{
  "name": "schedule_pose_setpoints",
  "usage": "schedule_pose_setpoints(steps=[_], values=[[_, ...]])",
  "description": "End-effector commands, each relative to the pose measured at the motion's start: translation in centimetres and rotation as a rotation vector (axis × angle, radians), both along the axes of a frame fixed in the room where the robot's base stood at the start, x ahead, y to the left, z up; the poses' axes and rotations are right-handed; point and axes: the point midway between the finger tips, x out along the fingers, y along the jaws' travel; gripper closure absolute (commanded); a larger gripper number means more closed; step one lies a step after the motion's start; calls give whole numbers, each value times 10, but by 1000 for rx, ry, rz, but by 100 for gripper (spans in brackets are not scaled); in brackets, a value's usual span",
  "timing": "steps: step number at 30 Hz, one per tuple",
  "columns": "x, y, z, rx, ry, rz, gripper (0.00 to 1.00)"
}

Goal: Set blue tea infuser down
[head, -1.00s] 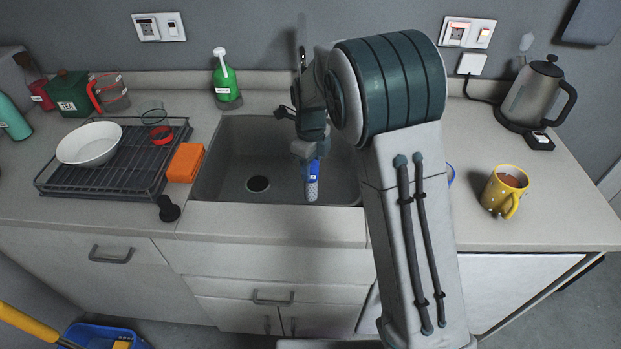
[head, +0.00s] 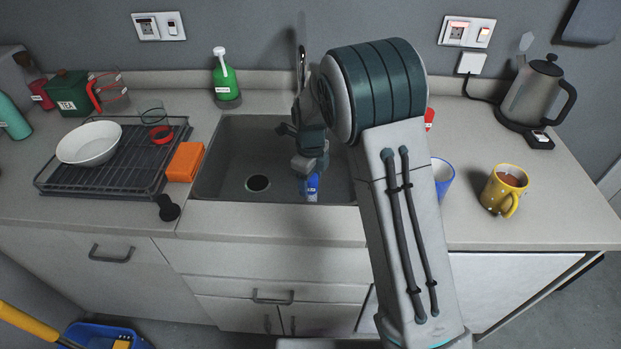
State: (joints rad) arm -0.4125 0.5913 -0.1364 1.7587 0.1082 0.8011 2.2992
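The blue tea infuser (head: 312,186) points downward below my gripper (head: 311,174), over the front right part of the sink (head: 225,170). Its blue upper part shows below the gripper, with a paler lower end under it. My gripper appears shut on the infuser's top, but the fingertips are largely hidden by the wrist. I cannot tell whether the infuser's lower end touches the sink.
A drying rack (head: 110,180) with a white bowl (head: 89,144) stands left of the sink, beside an orange sponge (head: 185,162). Right of my arm are a blue cup (head: 443,180), a yellow mug (head: 503,190) and a kettle (head: 540,92). Counter between mug and kettle is clear.

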Motion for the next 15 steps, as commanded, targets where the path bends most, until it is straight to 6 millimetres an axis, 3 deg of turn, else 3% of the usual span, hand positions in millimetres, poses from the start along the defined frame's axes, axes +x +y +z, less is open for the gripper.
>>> schedule_pose_setpoints(steps=[8, 15], values=[[0, 0, 6, 0, -1, 0, 43], [1, 1, 47, 2, -5, 1, 43]])
